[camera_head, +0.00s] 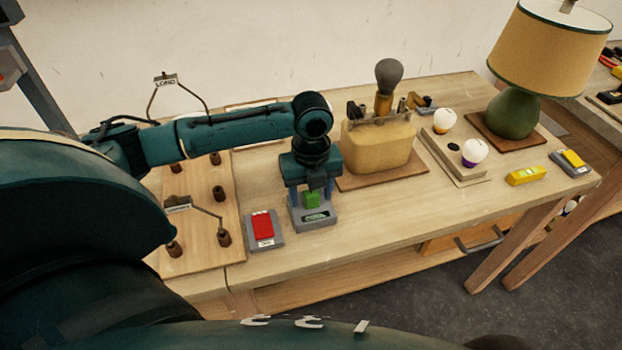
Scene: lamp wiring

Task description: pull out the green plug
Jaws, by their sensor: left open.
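The green plug (312,199) sits in a grey socket block (314,217) near the front edge of the table, left of the middle. My left gripper (311,196) is above the block and points straight down. Its fingers are apart, one on each side of the plug. I cannot tell whether they touch it. The gripper body hides the upper part of the plug. My right gripper is not in view.
A red switch (263,226) stands close on the left of the block. Behind are a tan lamp base (377,145) and a green lamp (515,112). Bulbs sit in a wooden holder (453,155). A board with posts (200,233) lies left.

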